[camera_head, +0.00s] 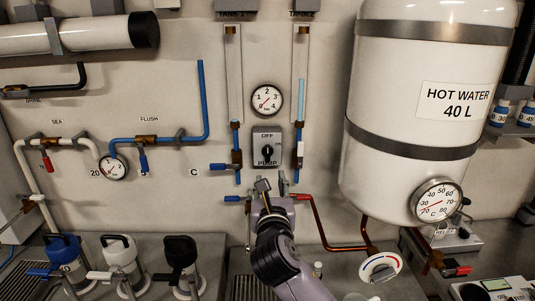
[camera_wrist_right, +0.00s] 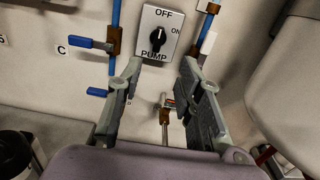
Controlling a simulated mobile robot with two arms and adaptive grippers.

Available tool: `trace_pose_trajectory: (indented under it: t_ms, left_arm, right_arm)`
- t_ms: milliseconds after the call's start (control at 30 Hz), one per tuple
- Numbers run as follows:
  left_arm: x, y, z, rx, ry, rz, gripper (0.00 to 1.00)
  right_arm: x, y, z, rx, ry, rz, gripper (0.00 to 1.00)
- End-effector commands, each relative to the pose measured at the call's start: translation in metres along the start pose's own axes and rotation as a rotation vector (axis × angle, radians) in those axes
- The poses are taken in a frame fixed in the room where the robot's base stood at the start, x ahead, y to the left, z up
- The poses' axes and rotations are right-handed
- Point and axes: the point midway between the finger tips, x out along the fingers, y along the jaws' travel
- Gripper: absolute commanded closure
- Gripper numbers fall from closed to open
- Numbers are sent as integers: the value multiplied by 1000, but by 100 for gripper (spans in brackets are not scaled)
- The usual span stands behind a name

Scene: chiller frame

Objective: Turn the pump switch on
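The pump switch (camera_head: 267,150) is a grey plate on the wall with a black knob, OFF printed above it and PUMP below. In the right wrist view the pump switch (camera_wrist_right: 159,38) also shows ON at its right. The knob's mark points up, toward OFF. My right gripper (camera_head: 270,188) is below the switch in the head view. In the wrist view my right gripper (camera_wrist_right: 162,65) is open and empty, its two fingers spread on either side below the plate, with the knob beyond the gap. My left gripper is not in view.
A red-handled valve (camera_head: 299,197) sits near my gripper at right. The hot water tank (camera_head: 432,90) bulges out at right. Several capped jugs (camera_head: 121,258) stand at lower left.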

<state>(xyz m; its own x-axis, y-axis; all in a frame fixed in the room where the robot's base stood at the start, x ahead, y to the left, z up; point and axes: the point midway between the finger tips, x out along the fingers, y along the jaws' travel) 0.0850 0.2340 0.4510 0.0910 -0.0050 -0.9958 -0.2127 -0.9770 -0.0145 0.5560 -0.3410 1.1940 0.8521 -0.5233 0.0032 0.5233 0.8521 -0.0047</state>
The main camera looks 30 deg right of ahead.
Motion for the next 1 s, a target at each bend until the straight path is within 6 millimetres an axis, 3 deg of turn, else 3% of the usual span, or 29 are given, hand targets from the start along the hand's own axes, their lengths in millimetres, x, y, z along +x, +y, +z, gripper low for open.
trace_pose_trajectory:
  t_ms: [600, 800, 1000]
  left_arm:
    - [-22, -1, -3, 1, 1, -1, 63]
    - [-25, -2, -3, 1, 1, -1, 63]
    - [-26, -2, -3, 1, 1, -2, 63]
  right_arm:
    - [125, 0, 0, 4, 4, -1, 67]
    - [151, 0, 0, 5, 3, -1, 67]
    - [162, 0, -1, 5, 3, 1, 67]
